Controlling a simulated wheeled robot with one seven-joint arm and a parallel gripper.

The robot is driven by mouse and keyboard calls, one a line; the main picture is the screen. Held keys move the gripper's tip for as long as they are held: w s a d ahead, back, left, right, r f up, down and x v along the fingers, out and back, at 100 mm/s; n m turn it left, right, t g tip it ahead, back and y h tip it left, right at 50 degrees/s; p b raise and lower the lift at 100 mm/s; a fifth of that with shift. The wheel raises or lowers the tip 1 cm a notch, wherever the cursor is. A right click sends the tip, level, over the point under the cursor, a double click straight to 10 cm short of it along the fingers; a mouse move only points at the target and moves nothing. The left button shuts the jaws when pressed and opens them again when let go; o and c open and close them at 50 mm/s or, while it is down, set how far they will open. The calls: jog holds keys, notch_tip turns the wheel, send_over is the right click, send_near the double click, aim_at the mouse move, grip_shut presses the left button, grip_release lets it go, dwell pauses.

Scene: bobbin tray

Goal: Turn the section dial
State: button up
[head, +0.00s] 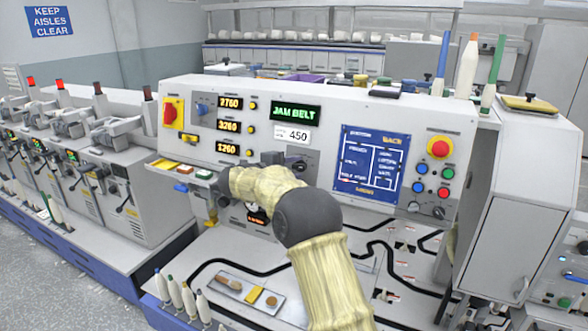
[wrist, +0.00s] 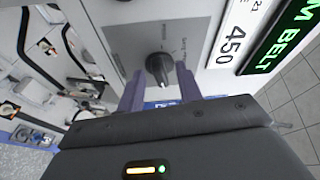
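The section dial (wrist: 160,68) is a dark round knob with a raised grip, on a grey plate (wrist: 190,38) with small lettering in the wrist view. My gripper (wrist: 160,82) is open, with its two purple-grey fingers pointing at the plate. One finger is on each side of the dial, with a gap visible between them. Whether the fingertips touch the plate is unclear. In the head view my arm reaches to the panel below the white 450 label (head: 293,135), and it hides much of the dial area and my fingers.
The machine panel (head: 330,112) carries a green JAM BELT display (head: 296,112), a blue screen (head: 368,165) and a red stop button (head: 440,148) at right. A red switch on yellow (head: 173,112) is at left. Bobbins (head: 175,290) stand below left.

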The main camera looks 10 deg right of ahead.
jog(key=b+v, duration=0.2)
jog(key=v, duration=1.5)
jog(key=shift+f, duration=0.1)
jog(key=w+d+r+n+t+y+p, duration=0.2)
jog(key=w+r+n+t+y, duration=0.1)
jog(key=r+n+t+y, duration=0.25)
jog(key=s+d+f+n+g+y+p, duration=0.2)
jog(key=s+d+f+n+g, duration=0.2)
jog(key=s, duration=0.7)
jog(key=s+d+f+n+g+y+p, duration=0.2)
jog(key=s+d+f+n+g+y, duration=0.1)
jog(key=s+f+n, duration=0.6)
jog(key=s+d+f+n+g+y+p, duration=0.2)
jog(key=s+d+f+n+g, duration=0.3)
jog(key=s, duration=0.9)
jog(key=f+n+p, duration=0.1)
jog(key=n, duration=0.1)
jog(key=shift+s+f+n, duration=0.2)
jog(key=shift+n, duration=0.15)
